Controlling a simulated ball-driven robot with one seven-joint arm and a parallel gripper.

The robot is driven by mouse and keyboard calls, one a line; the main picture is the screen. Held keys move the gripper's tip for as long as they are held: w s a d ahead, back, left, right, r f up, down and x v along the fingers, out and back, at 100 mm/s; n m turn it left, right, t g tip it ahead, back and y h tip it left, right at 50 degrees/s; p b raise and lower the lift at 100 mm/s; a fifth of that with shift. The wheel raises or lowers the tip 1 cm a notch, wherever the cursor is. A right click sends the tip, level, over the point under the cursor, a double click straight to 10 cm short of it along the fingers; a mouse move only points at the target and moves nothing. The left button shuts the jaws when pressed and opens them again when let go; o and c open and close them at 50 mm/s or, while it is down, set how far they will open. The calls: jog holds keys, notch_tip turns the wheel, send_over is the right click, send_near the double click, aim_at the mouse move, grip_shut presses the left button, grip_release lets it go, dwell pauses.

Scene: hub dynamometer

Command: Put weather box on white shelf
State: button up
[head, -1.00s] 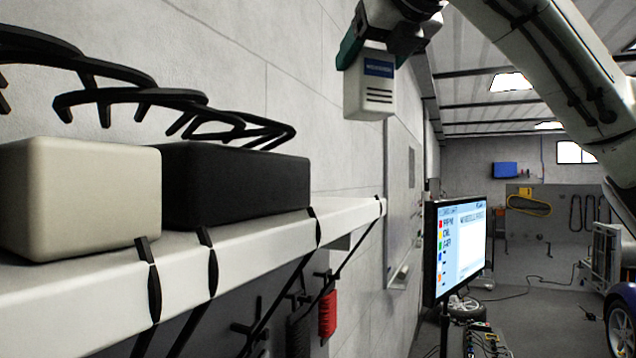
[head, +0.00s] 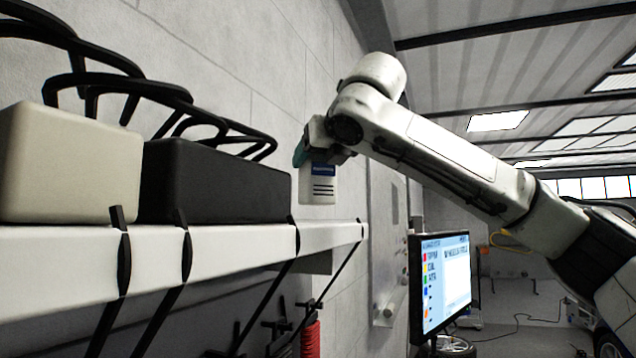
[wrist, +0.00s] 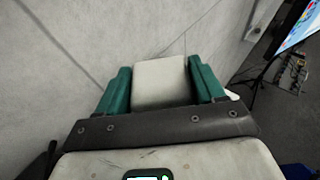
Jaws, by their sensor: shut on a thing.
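The weather box (head: 318,184) is a small white box with a blue label and dark vent slots. My gripper (head: 318,160) is shut on its top and holds it upright. In the wrist view the box (wrist: 161,82) sits between the two green fingers of my gripper (wrist: 160,88). The white shelf (head: 240,242) runs along the wall at the left. The box hangs near the shelf's far end, with its bottom a little above the shelf's height in the head view. I cannot tell whether it is over the shelf surface.
A cream box (head: 65,165) and a black box (head: 212,182) stand on the near part of the shelf. Black curved racks (head: 140,90) rise behind them. The shelf's far end looks bare. A monitor (head: 440,285) stands right of the shelf, below my arm.

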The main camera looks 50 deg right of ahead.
aim_at(324, 168)
jog(key=shift+f+b, duration=1.5)
jog(key=shift+b, duration=0.2)
jog(key=shift+f, duration=0.2)
jog(key=o, duration=1.4)
jog(key=shift+c, duration=0.2)
jog(key=shift+r, duration=0.15)
jog(key=b+v, duration=0.2)
jog(key=v, duration=1)
